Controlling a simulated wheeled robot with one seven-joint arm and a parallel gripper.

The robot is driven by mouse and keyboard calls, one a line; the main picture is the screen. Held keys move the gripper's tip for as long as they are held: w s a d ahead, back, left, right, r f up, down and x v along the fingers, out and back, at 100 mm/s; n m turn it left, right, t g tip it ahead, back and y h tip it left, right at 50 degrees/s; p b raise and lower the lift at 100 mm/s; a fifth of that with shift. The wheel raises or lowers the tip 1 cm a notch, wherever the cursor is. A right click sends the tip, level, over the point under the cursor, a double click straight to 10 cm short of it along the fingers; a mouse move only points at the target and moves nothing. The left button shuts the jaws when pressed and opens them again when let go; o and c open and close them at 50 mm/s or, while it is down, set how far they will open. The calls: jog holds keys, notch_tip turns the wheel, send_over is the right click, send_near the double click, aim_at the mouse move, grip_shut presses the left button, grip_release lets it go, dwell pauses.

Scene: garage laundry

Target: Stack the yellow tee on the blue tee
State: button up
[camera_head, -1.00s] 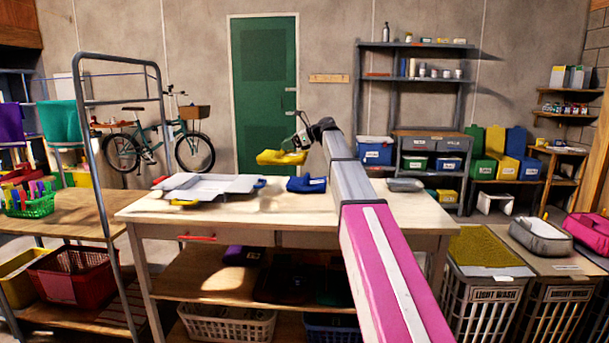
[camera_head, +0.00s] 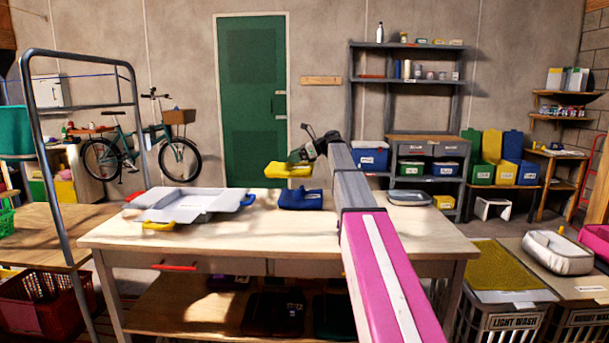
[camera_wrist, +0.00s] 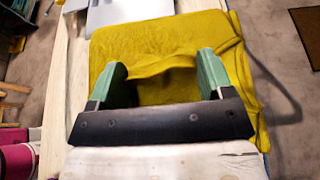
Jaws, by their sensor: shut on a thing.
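The yellow tee (camera_head: 289,169) is a folded bundle held in the air above the worktable, just left of and above the blue tee. It fills much of the wrist view (camera_wrist: 160,50), with a fold of cloth between the green fingertips. My gripper (camera_head: 304,155) is shut on the yellow tee; it also shows in the wrist view (camera_wrist: 155,78). The blue tee (camera_head: 301,200) lies folded on the tabletop, below the yellow tee with a gap between them. The blue tee is mostly hidden under the yellow tee in the wrist view.
A pale grey folding board (camera_head: 190,204) with yellow and blue handles lies on the worktable (camera_head: 270,239), left of the blue tee. A grey container (camera_head: 409,198) stands at the table's right back. A metal rack frame (camera_head: 40,130) stands at the left. The table's front is clear.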

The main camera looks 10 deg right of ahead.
aim_at(302, 163)
jog(key=d+f, duration=0.1)
jog(key=d, duration=0.2)
jog(key=d+f, duration=0.1)
jog(key=shift+w+d+f, duration=0.2)
jog(key=shift+f, duration=2.15)
jog(key=shift+f, duration=0.6)
jog(key=o, duration=1.1)
jog(key=shift+r, duration=0.55)
jog(key=v, duration=1.2)
jog(key=shift+s, duration=0.1)
